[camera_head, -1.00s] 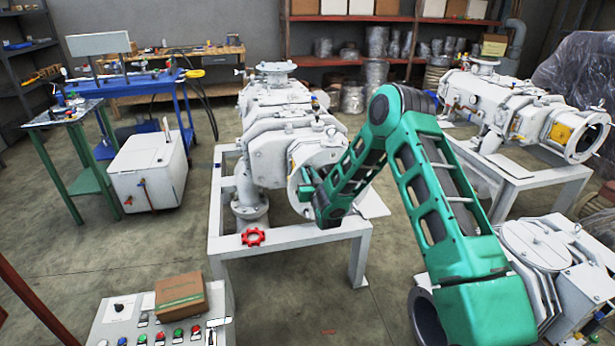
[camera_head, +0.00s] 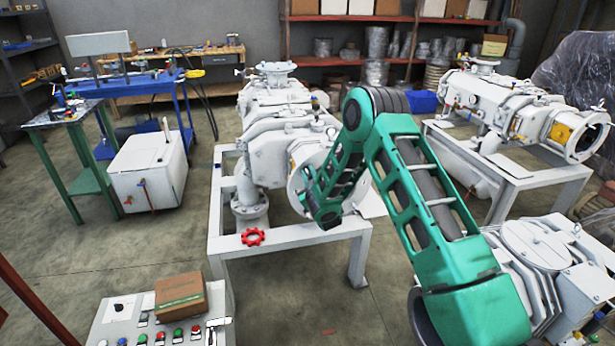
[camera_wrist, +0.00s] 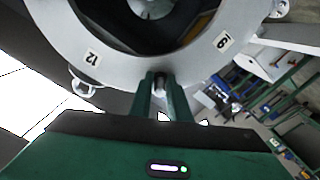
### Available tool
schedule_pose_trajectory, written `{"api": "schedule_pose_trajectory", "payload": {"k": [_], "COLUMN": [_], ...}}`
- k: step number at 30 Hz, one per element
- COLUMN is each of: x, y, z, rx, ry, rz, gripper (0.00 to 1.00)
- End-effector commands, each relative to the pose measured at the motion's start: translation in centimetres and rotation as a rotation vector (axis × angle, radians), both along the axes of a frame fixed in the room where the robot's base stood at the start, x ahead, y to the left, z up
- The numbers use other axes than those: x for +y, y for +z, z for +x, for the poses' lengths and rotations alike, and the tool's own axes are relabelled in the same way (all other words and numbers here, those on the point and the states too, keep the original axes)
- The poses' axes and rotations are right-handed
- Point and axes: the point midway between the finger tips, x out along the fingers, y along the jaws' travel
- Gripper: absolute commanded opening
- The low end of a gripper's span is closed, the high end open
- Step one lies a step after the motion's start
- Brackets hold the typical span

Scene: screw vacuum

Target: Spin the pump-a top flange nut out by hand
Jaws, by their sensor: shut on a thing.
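The white pump (camera_head: 270,140) stands on a white frame in the middle of the head view. My arm reaches to its round end flange (camera_head: 294,190) and hides much of it. In the wrist view the pale flange ring (camera_wrist: 195,60) fills the top, with number labels on its face. My gripper (camera_wrist: 161,82) is at the ring's lower edge in that view, its two green fingers closed around a small dark nut (camera_wrist: 160,83). The nut is mostly hidden between the fingers, so its thread cannot be seen. In the head view the fingers are hidden behind my arm.
A red ring-shaped part (camera_head: 253,237) lies on the frame's front beam. A cardboard box (camera_head: 180,297) sits on a control panel (camera_head: 130,318) at the front left. A second pump (camera_head: 515,110) stands to the right. A white cabinet (camera_head: 148,170) stands on the left.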

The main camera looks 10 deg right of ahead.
Motion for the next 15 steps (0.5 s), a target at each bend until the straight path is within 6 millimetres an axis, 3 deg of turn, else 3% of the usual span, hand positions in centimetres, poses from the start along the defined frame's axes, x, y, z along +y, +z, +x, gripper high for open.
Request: {"api": "schedule_pose_trajectory", "payload": {"k": [12,13,15], "x": [-0.04,-0.05,-0.05], "y": [-0.16,-0.15,-0.12], "z": [0.02,0.02,0.02], "rx": [0.003,0.003,0.003], "ry": [-0.001,-0.001,-0.001], "rz": [-0.006,-0.006,-0.006], "gripper": [0.0,0.19,0.35]}}
